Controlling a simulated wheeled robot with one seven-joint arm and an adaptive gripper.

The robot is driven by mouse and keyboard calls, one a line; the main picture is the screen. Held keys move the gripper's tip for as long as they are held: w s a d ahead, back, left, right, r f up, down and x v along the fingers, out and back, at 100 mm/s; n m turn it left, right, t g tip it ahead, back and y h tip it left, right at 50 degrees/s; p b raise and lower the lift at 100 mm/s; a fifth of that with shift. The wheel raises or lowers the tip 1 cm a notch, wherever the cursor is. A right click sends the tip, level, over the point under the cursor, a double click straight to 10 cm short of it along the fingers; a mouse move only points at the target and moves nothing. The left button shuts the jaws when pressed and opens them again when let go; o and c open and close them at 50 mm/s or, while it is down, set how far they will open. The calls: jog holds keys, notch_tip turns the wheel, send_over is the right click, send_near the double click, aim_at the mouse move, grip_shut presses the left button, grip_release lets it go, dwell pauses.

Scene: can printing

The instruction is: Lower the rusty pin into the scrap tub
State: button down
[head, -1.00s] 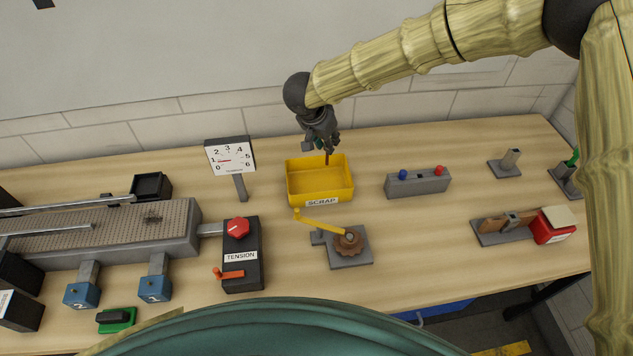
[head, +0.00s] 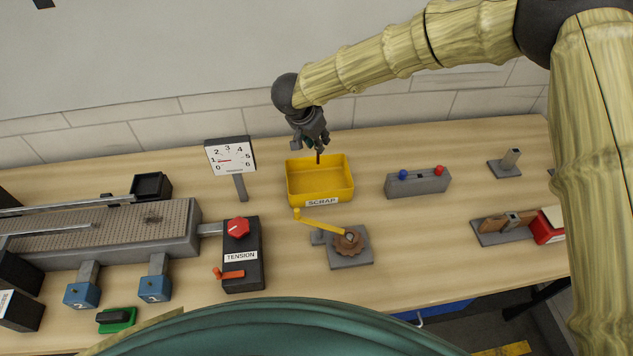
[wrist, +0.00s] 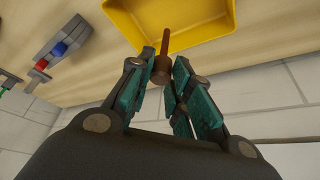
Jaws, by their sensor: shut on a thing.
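The yellow scrap tub (head: 320,184), labelled SCRAP, sits on the bench near the wall and looks empty inside. My gripper (head: 316,144) hangs over the tub's back edge, pointing down. In the wrist view, my gripper (wrist: 164,75) is shut on the rusty pin (wrist: 163,55), a brown rod with a wider head between the teal fingers. The pin also shows as a thin dark rod below the fingers in the head view (head: 318,157). Its free end overlaps the scrap tub (wrist: 185,25) in the wrist view. I cannot tell whether its tip is below the rim.
A grey box with blue and red buttons (head: 418,182) stands right of the tub. A dial gauge (head: 230,157) on a post stands left of it. A crank with a yellow handle and brown gear (head: 345,243) is in front. The wall is close behind.

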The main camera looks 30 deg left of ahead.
jog(key=shift+w+f, duration=0.1)
jog(key=shift+f, duration=0.05)
dwell(0.5)
jog(key=shift+f+b, duration=0.4)
jog(key=shift+f, duration=2.45)
jog(key=shift+f+b, duration=0.75)
jog(key=shift+f, duration=1.75)
dwell(1.4)
jog(key=c, duration=1.2)
grip_release()
jog(key=shift+c, duration=0.2)
jog(key=shift+r, duration=0.1)
